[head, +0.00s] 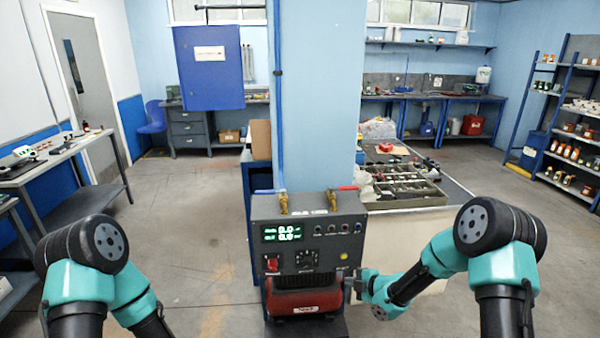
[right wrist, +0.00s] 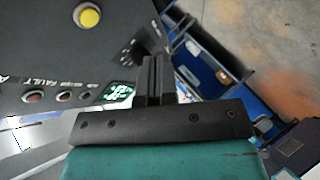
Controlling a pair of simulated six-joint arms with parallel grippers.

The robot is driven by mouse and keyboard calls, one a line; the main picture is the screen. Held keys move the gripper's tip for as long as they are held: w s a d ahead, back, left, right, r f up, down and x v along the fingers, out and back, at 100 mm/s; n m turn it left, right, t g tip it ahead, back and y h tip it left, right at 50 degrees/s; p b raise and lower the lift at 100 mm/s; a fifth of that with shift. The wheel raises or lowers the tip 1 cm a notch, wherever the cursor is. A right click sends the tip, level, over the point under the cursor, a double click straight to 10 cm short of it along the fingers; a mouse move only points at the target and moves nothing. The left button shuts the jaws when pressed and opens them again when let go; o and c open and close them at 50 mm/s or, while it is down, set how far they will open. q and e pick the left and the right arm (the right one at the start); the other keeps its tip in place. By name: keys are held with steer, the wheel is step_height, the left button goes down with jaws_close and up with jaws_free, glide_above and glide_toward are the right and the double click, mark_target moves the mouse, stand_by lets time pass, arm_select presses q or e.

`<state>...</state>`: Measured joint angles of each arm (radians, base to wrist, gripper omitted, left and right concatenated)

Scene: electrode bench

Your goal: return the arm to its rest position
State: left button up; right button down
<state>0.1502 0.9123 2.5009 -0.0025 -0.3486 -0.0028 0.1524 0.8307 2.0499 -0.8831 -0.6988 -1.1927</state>
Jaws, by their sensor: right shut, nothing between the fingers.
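My right gripper (head: 354,284) is at the right side of the grey control unit (head: 345,226), low beside its front panel. In the right wrist view its fingers (right wrist: 152,78) are closed together with nothing between them. The panel's yellow button (right wrist: 88,16) is in front of the fingers, to the upper left, apart from them in the picture. The lit green display (head: 282,232) and a red knob (head: 272,264) are on the panel's left part. My left arm is at the lower left of the head view; its gripper is outside the frame.
A red unit (head: 304,301) sits under the control unit. A bench with a divided parts tray (head: 402,192) stands to the right behind it. A blue pillar (head: 319,100) rises behind. Open floor (head: 195,215) lies to the left.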

steer(key=s+f+m+g+h, duration=0.2)
steer(key=s+f+m+g, duration=0.2)
steer(key=s+f+m, duration=0.3)
steer(key=s+d+f+m+g+h, duration=0.1)
steer(key=s+f+m+g, duration=0.3)
steer(key=s+m, duration=1.2)
steer(key=s+f+h, duration=0.1)
steer(key=s+f, duration=0.2)
steer(key=s, duration=0.7)
steer(key=shift+d+f+g+h, duration=0.2)
steer(key=shift+d+g+h, duration=0.05)
steer(key=shift+g+h, duration=0.05)
arm_select(q)
steer(key=shift+o, duration=0.3)
